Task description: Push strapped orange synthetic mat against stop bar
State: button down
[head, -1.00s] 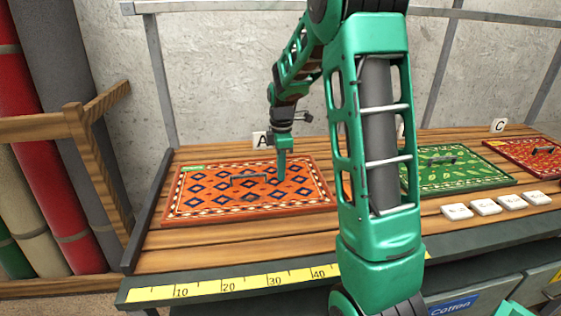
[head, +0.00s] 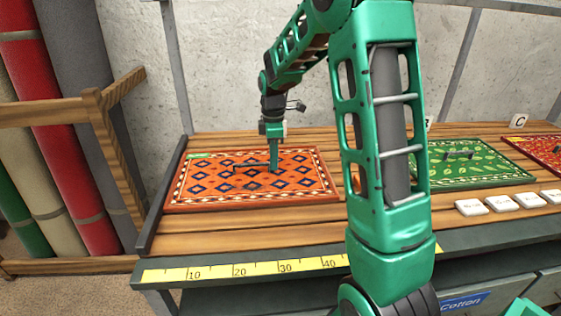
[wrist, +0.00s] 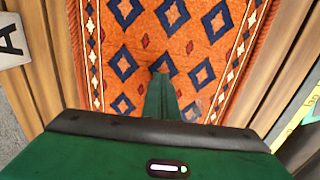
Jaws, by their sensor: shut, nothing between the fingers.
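The orange mat (head: 300,187) with dark blue diamonds lies flat at the left of the wooden table. A dark strap handle (head: 243,170) sits near its middle. The dark stop bar (head: 161,196) runs along the table's left edge. Only a narrow gap shows between bar and mat; I cannot tell if they touch anywhere. My gripper (head: 273,169) is shut and empty, pointing down at the right end of the handle. In the wrist view the fingers (wrist: 161,85) stand over the orange mat (wrist: 200,75); the handle is hidden there.
A green mat (head: 480,172) lies to the right, with a red mat (head: 545,147) beyond. White labelled tiles (head: 500,203) sit before them. A yellow ruler (head: 240,269) runs along the front edge. Rolled rugs (head: 60,130) stand at the left. My arm hides the table's middle.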

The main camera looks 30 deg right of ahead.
jog(key=shift+w+a, duration=0.2)
jog(key=shift+a, duration=0.15)
jog(key=d, duration=0.1)
jog(key=s+d, duration=0.2)
jog(key=d, duration=0.1)
jog(key=shift+d+r, duration=0.1)
jog(key=shift+r, duration=0.1)
notch_tip(320, 180, up, 10)
jog(key=f, duration=0.1)
jog(key=s+a+f+m, duration=0.1)
jog(key=s+m, duration=0.8)
jog(key=s, duration=0.8)
jog(key=s+a+f+m, duration=0.1)
jog(key=s+f+m, duration=0.1)
jog(key=s+m, duration=0.8)
jog(key=s, duration=0.7)
jog(key=shift+s+f, duration=0.15)
jog(key=shift+s, duration=0.2)
